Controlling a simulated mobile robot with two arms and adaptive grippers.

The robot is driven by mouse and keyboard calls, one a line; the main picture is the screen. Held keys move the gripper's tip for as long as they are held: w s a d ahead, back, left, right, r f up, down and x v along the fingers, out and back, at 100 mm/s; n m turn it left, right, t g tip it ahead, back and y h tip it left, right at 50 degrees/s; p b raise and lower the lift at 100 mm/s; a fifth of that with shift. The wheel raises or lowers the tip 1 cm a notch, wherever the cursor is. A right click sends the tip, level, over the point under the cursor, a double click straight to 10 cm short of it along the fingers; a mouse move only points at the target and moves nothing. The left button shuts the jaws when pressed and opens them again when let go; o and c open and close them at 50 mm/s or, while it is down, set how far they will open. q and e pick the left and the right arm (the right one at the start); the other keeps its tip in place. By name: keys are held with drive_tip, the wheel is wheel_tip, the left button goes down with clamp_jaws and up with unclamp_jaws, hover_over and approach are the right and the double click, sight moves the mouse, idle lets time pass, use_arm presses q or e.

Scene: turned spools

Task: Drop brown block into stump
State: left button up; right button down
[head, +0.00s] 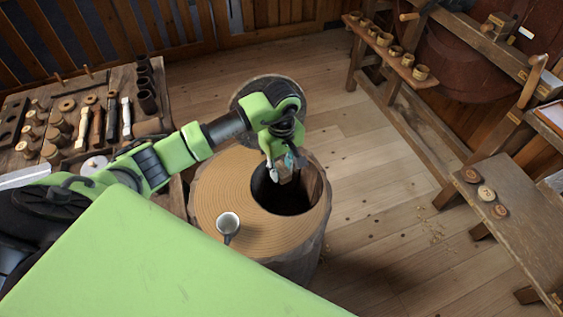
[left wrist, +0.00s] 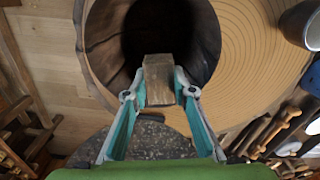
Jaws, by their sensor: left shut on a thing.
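The stump (head: 222,193) stands upright in the middle of the head view, with a wide dark hole in its ringed top. It also shows in the left wrist view (left wrist: 248,70), hole at the upper middle. The brown block (left wrist: 158,80) is between the fingertips of my left gripper (left wrist: 160,88), which is shut on it. In the head view the left gripper (head: 284,172) hangs over the hole, and the block (head: 285,177) shows small and partly hidden by the fingers. The block appears over the hole's edge in the wrist view. My right gripper is not in view.
A metal cup (head: 228,223) stands on the stump top, left of the hole. A workbench (head: 70,88) with spools and chisels is at the left. A bench (head: 527,205) with round discs is at the right. The plank floor (head: 385,160) between is mostly clear.

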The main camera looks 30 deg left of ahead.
sight(281, 176)
use_arm(q)
wheel_tip(281, 176, down, 3)
drive_tip(key=shift+r+b, duration=0.2)
drive_tip(key=shift+b, duration=0.25)
drive_tip(key=shift+w+f+b, duration=0.15)
drive_tip(key=shift+f+b, duration=0.15)
drive_tip(key=shift+f, duration=0.4)
drive_tip(key=o, duration=0.8)
drive_tip(key=shift+o, duration=1.1)
drive_tip(key=shift+r, duration=0.15)
wheel_tip(281, 176, up, 12)
drive_tip(key=shift+f, duration=0.15)
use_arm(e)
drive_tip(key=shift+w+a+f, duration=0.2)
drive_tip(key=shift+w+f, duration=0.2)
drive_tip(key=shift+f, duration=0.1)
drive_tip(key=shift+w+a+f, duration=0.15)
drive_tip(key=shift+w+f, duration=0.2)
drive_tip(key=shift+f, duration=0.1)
